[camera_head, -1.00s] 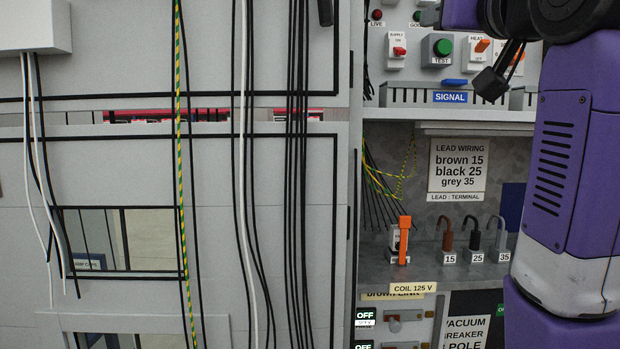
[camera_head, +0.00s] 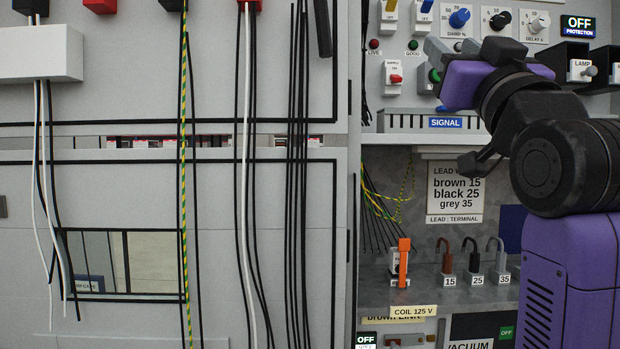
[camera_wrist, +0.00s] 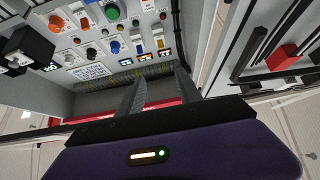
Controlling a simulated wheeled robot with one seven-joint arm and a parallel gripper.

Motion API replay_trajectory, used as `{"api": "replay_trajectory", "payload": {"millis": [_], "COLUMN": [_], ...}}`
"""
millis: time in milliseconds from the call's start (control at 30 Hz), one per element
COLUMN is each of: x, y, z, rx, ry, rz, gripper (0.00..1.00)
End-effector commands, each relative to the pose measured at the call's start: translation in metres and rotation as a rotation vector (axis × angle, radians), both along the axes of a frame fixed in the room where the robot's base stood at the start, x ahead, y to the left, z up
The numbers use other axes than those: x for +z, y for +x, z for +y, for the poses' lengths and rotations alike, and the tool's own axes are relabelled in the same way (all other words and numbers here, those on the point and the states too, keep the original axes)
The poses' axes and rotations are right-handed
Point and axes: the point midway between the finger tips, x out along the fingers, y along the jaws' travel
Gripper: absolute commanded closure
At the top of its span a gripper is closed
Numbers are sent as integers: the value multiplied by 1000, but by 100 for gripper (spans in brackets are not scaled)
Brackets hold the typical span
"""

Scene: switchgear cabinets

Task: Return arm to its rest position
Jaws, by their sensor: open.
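My arm fills the right side of the head view, with a purple link and black joints in front of the cabinet. My gripper's purple body shows in the head view, but its fingertips cannot be made out clearly there. In the wrist view, the two grey fingers of my gripper (camera_wrist: 161,76) stand apart with nothing between them. The jaws are open and empty. The fingers appear in front of the cabinet, clear of the switches in the picture.
The control panel has a SIGNAL label (camera_head: 445,123) and an OFF display (camera_head: 578,26). Below are an orange lever (camera_head: 402,262) and brown, black and grey leads by a LEAD WIRING sign (camera_head: 455,192). Cables hang down the grey panel (camera_head: 120,190) at left.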

Motion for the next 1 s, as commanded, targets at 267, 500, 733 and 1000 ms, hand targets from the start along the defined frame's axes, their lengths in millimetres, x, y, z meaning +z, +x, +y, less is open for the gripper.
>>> {"api": "replay_trajectory", "payload": {"millis": [267,500,733,1000], "x": [-124,-231,-327,-425], "y": [6,-11,-46,-105], "z": [-2,-3,-3,-3], "rx": [2,0,-4,-9], "ry": [9,16,20,23], "rz": [-5,24,78,167], "gripper": [58,58,58,58]}}
